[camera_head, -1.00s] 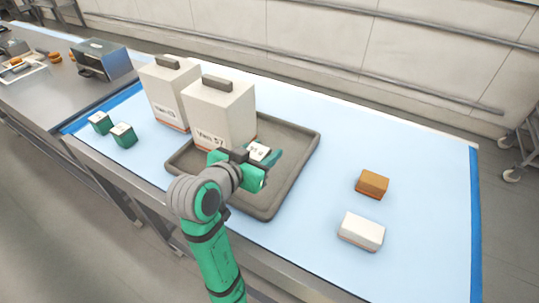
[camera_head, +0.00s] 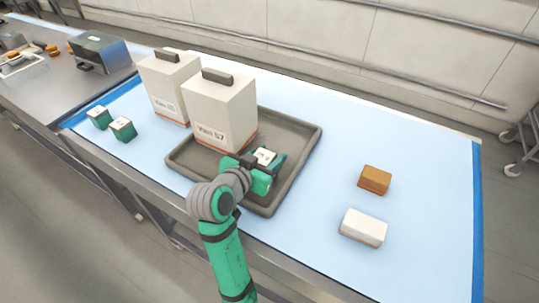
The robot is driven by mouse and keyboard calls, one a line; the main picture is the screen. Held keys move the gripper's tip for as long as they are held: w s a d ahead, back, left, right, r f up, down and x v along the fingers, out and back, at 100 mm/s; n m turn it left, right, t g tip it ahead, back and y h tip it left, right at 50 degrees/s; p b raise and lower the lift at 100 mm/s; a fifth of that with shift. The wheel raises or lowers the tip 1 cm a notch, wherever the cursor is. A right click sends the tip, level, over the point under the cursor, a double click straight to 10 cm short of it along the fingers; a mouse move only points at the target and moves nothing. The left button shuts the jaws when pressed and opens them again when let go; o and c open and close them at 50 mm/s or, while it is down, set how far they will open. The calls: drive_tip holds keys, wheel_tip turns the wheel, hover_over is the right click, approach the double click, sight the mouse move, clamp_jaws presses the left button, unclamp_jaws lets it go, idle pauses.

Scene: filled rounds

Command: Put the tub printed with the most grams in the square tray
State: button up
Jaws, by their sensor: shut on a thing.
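My gripper (camera_head: 268,170) is shut on a small tub (camera_head: 264,156) with a white printed top, over the grey square tray (camera_head: 307,150). The print on it is too small to read, and whether it touches the tray floor I cannot tell. Two more small green tubs with white printed tops, a left tub (camera_head: 99,118) and a right tub (camera_head: 122,130), stand on the blue mat at the left. Their print is also too small to read.
A brown block (camera_head: 374,180) and a white block (camera_head: 363,228) lie at the right. The mat (camera_head: 400,140) is clear behind them.

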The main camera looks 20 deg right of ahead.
drive_tip(key=o, duration=1.1)
drive_tip(key=shift+f, duration=0.1)
drive_tip(key=shift+c, duration=0.2)
drive_tip(key=shift+a, duration=0.1)
drive_tip(key=shift+r, duration=0.2)
drive_tip(key=v, duration=1.1)
drive_tip(key=shift+s+a+r, duration=0.25)
